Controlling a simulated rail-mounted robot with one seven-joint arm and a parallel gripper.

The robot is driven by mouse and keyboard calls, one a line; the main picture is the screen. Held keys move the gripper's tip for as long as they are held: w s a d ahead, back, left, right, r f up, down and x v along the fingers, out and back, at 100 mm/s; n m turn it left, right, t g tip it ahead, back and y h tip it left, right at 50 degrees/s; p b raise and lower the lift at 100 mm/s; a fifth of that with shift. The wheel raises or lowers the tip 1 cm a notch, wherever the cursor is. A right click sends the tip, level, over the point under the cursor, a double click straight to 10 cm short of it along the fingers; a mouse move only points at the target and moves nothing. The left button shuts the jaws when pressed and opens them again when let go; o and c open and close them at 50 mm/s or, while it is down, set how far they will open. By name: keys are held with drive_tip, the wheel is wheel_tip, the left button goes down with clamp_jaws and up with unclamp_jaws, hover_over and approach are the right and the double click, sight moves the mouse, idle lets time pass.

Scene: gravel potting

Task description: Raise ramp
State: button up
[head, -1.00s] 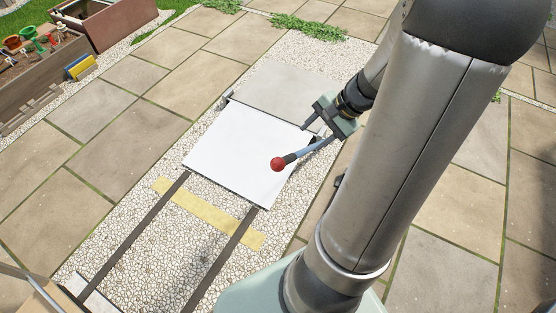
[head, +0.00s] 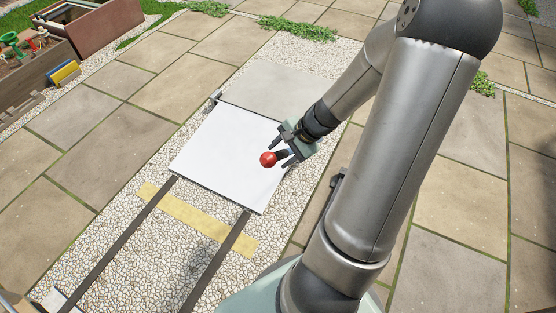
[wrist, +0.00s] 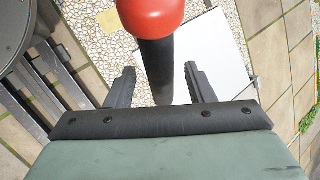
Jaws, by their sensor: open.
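The ramp is a flat white panel (head: 226,156) lying on the gravel strip in the head view; part of it shows in the wrist view (wrist: 222,62). A lever with a red ball knob (head: 267,159) and a dark grip stands at its right side. My gripper (head: 284,150) is at the lever, its jaws open. In the wrist view the dark grip (wrist: 158,70) stands between my two spread fingers, with a gap on each side, and the red knob (wrist: 150,12) is beyond the fingertips.
Two dark rails (head: 125,228) run over the gravel to the panel's near edge. A yellow strip (head: 195,219) crosses between them. A grey slab (head: 280,92) lies behind the panel. Planter boxes (head: 98,35) stand at the far left. Paving on both sides is mostly clear.

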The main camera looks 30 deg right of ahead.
drive_tip(key=shift+x, duration=1)
drive_tip(key=shift+r, duration=0.1)
clamp_jaws()
